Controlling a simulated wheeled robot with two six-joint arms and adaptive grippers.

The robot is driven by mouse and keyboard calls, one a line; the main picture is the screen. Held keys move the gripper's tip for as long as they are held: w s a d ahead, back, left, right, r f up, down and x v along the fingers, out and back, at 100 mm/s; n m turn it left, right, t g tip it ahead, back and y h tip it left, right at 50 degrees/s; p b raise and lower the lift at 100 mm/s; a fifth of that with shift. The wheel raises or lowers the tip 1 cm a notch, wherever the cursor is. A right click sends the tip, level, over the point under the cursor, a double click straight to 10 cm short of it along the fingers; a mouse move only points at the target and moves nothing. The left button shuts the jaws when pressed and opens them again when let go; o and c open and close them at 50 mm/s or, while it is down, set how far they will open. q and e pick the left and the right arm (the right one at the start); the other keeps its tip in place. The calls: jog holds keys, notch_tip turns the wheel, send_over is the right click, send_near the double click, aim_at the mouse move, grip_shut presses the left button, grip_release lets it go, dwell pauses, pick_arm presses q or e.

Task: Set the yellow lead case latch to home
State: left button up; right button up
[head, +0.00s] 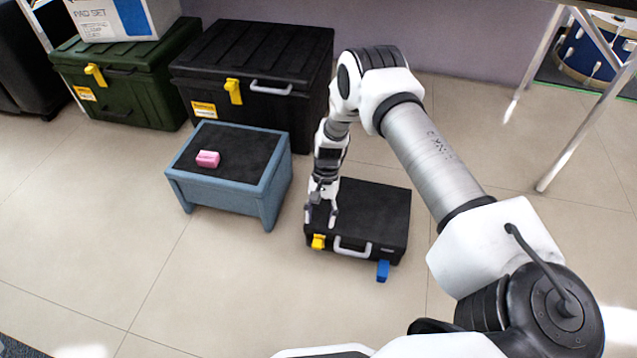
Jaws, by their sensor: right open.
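A small black case (372,205) lies flat on the tiled floor right of centre. Its front carries a yellow latch (318,242) at the left, a grey handle (352,249) in the middle and a blue latch (383,271) at the right. The blue latch hangs lower and sticks out; the yellow latch looks shorter. My right gripper (321,218) is open and points down at the case's left front, just above the yellow latch. I cannot tell whether it touches the latch. Which case is the lead case is not labelled legibly. My left gripper is not in view.
A blue-grey stool (188,183) with a pink block (208,159) stands left of the case. Behind are a large black case (262,52) and a green case (140,95), both with yellow latches, and a white box. Table legs stand at the right. The front floor is clear.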

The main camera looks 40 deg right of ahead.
jog(key=v, duration=0.4)
jog(key=shift+w+d+r, duration=0.1)
jog(key=shift+d+r, duration=0.05)
jog(key=shift+r, duration=0.15)
